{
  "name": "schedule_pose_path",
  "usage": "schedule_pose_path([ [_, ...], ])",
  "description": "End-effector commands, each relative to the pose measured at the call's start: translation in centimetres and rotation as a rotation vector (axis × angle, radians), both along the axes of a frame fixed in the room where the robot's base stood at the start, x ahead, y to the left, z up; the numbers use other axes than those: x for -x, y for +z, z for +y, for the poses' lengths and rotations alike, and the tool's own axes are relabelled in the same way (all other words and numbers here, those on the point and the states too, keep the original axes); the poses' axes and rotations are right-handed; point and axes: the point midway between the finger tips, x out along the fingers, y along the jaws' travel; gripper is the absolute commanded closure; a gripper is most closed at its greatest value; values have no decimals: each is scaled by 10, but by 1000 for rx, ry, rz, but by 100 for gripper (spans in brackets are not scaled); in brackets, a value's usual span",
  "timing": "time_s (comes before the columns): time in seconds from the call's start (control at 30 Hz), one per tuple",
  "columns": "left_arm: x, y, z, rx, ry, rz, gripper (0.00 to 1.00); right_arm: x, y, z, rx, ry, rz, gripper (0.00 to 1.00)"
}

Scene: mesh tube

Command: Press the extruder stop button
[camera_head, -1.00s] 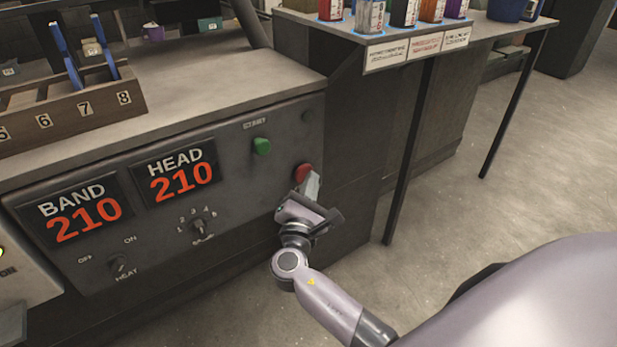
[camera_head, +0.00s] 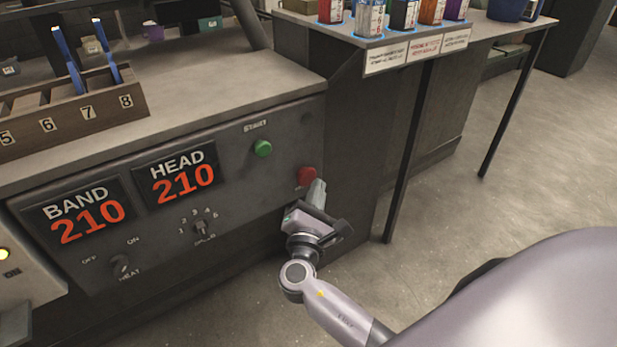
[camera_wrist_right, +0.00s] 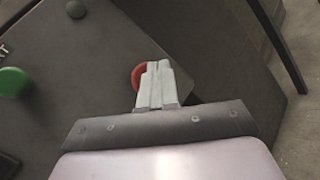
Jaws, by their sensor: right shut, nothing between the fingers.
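The red stop button (camera_head: 306,175) sits on the right part of the grey control panel, below and right of the green START button (camera_head: 263,148). My right gripper (camera_head: 317,186) is shut and empty, its fingertips just beside the red button's lower right in the head view. In the right wrist view the shut fingers (camera_wrist_right: 157,68) overlap the red button (camera_wrist_right: 138,77), leaving mainly its left edge visible. I cannot tell whether the tips touch it. The green button (camera_wrist_right: 14,82) is at the left there. My left gripper is not in view.
The panel (camera_head: 240,185) carries BAND and HEAD displays reading 210, a speed knob (camera_head: 201,229) and a heat switch (camera_head: 122,267). A numbered wooden rack (camera_head: 80,118) stands on top. A table with several filled containers (camera_head: 404,16) is at the back right; open floor lies right.

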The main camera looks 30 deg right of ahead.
Motion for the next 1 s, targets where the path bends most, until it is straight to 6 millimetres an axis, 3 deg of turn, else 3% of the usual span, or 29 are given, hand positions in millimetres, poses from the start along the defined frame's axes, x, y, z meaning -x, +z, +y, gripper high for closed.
schedule_pose_path([
  [0.5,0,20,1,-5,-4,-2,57,45,1,-4,1,0,1,100],
  [1.0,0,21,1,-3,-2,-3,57,49,0,-4,0,0,0,100],
])
